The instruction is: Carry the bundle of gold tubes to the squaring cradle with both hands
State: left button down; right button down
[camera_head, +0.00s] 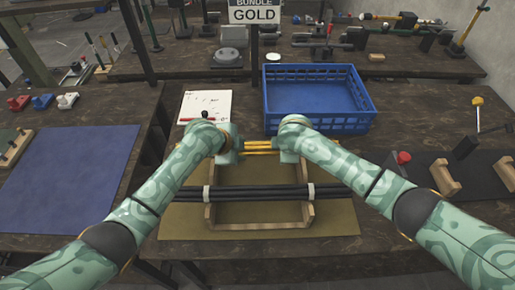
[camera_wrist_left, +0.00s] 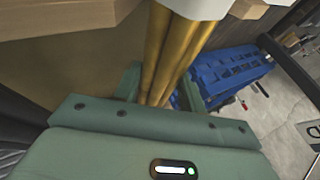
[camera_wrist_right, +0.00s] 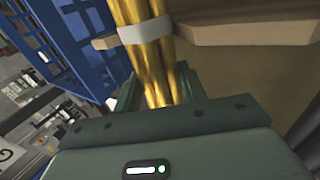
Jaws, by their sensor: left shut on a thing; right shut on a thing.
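The bundle of gold tubes (camera_head: 258,146) lies level between my two grippers at the back of a wooden frame. My left gripper (camera_head: 237,146) is shut on its left part and my right gripper (camera_head: 282,146) on its right part. The wrist views show the gold tubes (camera_wrist_left: 172,52) (camera_wrist_right: 150,65) between the fingers, with a pale band (camera_wrist_right: 145,30) around them. The wooden frame (camera_head: 258,226) stands on an olive mat; I cannot tell whether the gold tubes touch it. Wooden notched blocks (camera_head: 446,178) stand on a dark mat at right; which piece is the squaring cradle is unclear.
A bundle of dark tubes (camera_head: 258,193) with white bands lies across the frame, in front of the gold one. A blue crate (camera_head: 318,124) stands just behind my right gripper. A white sheet (camera_head: 206,104) lies behind my left. A sign (camera_head: 254,14) reads "BUNDLE GOLD".

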pick_arm(q)
jog(key=shift+r, duration=0.1)
